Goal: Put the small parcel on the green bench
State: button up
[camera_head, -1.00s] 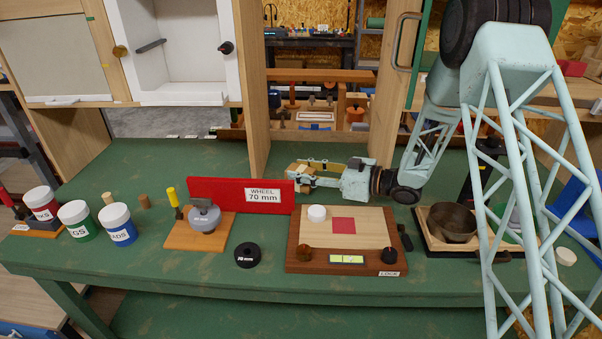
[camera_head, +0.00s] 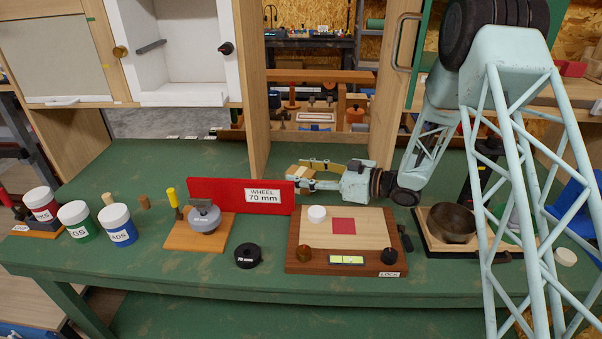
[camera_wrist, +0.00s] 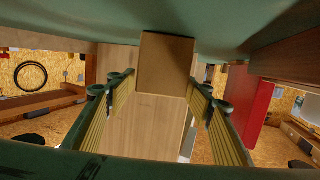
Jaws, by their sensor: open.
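The small parcel is a plain brown box (camera_wrist: 166,62) in the middle of the wrist view. Its upper edge in that picture meets the green bench surface (camera_wrist: 215,22), so it appears to rest on the bench, with the view upside down. In the head view the parcel (camera_head: 300,173) is small and partly hidden by my gripper (camera_head: 305,174), behind the red sign. My gripper (camera_wrist: 162,80) is open in the wrist view, with ribbed yellow pads on both sides. The parcel lies between or just beyond the fingertips, with a visible gap at each side.
The red "WHEEL 70 mm" board (camera_head: 240,195) stands close in front of my gripper. A wooden upright (camera_head: 258,90) rises behind it. A wooden panel box (camera_head: 345,240) and a metal bowl tray (camera_head: 452,226) lie nearby. The green bench's left back (camera_head: 150,160) is clear.

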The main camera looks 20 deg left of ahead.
jog(key=shift+r, duration=0.15)
jog(key=shift+p+v, duration=0.5)
jog(key=shift+v, duration=3.25)
jog(key=shift+o, duration=0.5)
jog(key=shift+w+r, duration=0.1)
jog(key=shift+r, duration=0.05)
